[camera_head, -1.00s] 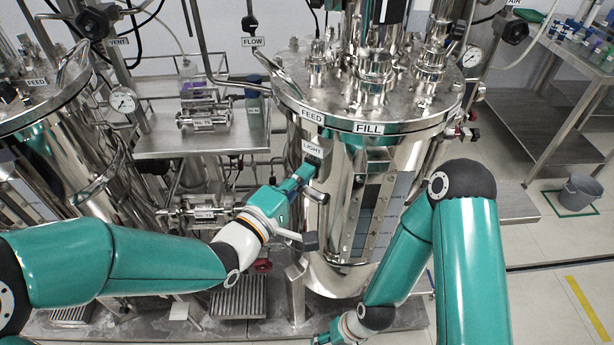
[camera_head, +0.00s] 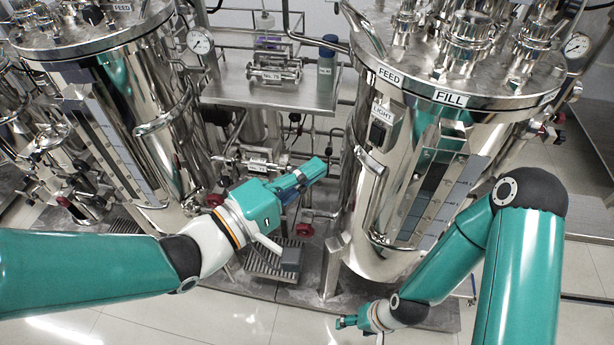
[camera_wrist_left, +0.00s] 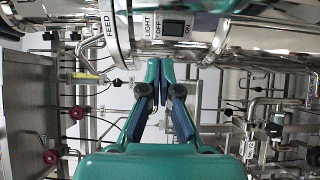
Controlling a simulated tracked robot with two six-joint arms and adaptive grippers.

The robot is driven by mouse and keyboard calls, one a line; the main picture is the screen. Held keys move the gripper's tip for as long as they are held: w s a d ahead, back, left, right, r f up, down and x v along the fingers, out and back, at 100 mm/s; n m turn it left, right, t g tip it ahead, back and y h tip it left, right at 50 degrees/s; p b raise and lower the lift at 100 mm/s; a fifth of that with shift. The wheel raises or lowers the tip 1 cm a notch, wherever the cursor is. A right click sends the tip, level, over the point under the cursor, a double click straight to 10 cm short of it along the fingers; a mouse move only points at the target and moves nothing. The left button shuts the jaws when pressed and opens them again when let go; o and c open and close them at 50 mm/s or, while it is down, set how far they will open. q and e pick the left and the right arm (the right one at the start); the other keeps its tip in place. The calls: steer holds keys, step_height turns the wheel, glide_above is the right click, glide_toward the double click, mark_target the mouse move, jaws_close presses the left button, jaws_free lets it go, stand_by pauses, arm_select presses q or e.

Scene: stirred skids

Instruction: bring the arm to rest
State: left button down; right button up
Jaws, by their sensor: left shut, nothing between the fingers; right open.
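My left gripper (camera_head: 318,169) is shut and empty. It is in free space in front of the pipework, below and left of the LIGHT switch (camera_head: 380,130) on the steel tank (camera_head: 455,150). In the left wrist view its fingertips (camera_wrist_left: 160,66) meet, and the switch (camera_wrist_left: 174,28) shows above them, apart from them. My right gripper (camera_head: 345,322) is low, near the foot of the tank, and holds nothing that I can see; its fingers are small here.
A second steel tank (camera_head: 160,110) stands at the left. Between the tanks are a steel shelf (camera_head: 290,97) with a blue-capped bottle (camera_head: 327,68), pipes and red valve knobs. A grated step (camera_head: 270,264) lies below my left gripper. Pale floor (camera_head: 240,325) is open in front.

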arm_select(q)
steer(key=shift+s+a, duration=0.15)
steer(key=shift+a, duration=0.1)
stand_by(0.4)
steer(key=w+a+f+n+g+y+p, duration=0.1)
steer(key=a+f+n+y, duration=0.15)
steer(key=f, duration=0.75)
steer(key=a+f+n+g+y+p, duration=0.1)
steer(key=a+f+g+y, duration=0.2)
steer(key=f, duration=0.6)
steer(key=w+a+f+n+y+p, duration=0.15)
steer(key=a+f, duration=0.25)
steer(key=f, duration=0.6)
steer(key=s+a+f+m+g+y, duration=0.3)
steer(key=s+f+m+g, duration=0.4)
steer(key=s+f+m, duration=0.3)
steer(key=shift+s+a+f+m+b, duration=0.3)
steer(key=shift+s+f, duration=0.9)
steer(key=shift+s, duration=1)
